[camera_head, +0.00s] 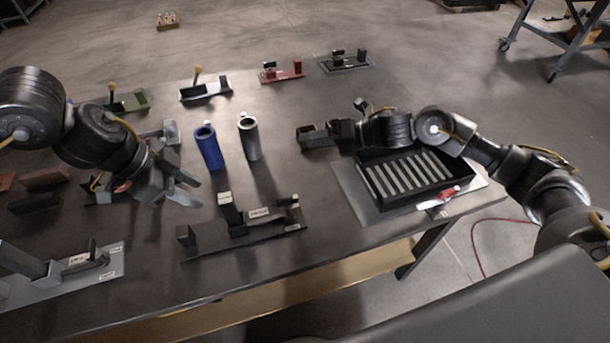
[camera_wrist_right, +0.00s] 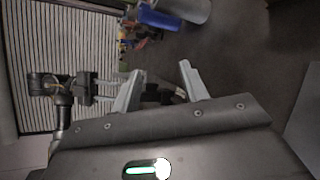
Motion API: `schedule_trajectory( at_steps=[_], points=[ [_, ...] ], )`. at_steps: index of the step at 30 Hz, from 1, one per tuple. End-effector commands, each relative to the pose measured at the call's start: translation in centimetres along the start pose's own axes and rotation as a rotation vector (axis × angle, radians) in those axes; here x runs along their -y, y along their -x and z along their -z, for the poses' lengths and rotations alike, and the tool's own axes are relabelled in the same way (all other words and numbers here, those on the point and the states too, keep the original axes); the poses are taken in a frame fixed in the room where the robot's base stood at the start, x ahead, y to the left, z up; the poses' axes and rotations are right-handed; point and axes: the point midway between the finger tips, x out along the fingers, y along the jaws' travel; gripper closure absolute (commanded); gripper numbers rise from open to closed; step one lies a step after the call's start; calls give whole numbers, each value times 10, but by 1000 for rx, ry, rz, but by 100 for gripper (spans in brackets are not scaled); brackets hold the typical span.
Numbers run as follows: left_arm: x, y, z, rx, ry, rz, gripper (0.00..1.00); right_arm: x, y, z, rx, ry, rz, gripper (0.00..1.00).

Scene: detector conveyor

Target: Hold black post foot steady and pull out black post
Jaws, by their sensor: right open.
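A black base (camera_head: 225,248) lies near the front edge of the table. A dark upright post (camera_head: 231,213) with a pale label on top stands on it, tilted in view. A labelled block sits beside the post; the label is too small to read. My left gripper (camera_head: 188,190) is above the table, left of the post and apart from it, its fingers parted and empty. My right gripper (camera_head: 308,136) is right of and behind the base, empty; its parted fingers also show in the right wrist view (camera_wrist_right: 160,85).
A blue cylinder (camera_head: 208,148) and a grey cylinder (camera_head: 249,139) stand upright behind the base. A black slotted tray (camera_head: 410,203) lies at right. Similar small bases, including a red one (camera_head: 282,76) and a black one (camera_head: 347,64), line the back. A grey base (camera_head: 60,286) lies front left.

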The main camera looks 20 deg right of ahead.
Motion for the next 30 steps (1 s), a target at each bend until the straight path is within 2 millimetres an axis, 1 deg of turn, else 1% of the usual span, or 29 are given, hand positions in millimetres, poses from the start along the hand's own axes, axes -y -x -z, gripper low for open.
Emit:
schedule_trajectory(
  at_steps=[1, 3, 6, 9, 12, 16, 21, 25, 30],
  points=[
    [0, 0, 0, 0, 0, 0, 64, -19, -15, 9, -72, 103, -4, 56],
    [0, 0, 0, 0, 0, 0, 64, -36, -32, 28, -182, 253, 3, 56],
    [0, 0, 0, 0, 0, 0, 64, -54, -46, 55, -342, 481, 16, 56],
    [0, 0, 0, 0, 0, 0, 64, -62, -49, 76, -498, 705, 38, 56],
    [0, 0, 0, 0, 0, 0, 64, -62, -43, 90, -642, 905, 63, 56],
    [0, 0, 0, 0, 0, 0, 64, -56, -30, 97, -796, 1107, 98, 56],
    [0, 0, 0, 0, 1, 0, 64, -49, -16, 97, -919, 1253, 129, 56],
    [0, 0, 0, 0, 1, 0, 64, -46, -11, 96, -955, 1290, 139, 56],
    [0, 0, 0, 0, 1, 0, 64, -44, -12, 98, -960, 1293, 138, 56]
  ],
)
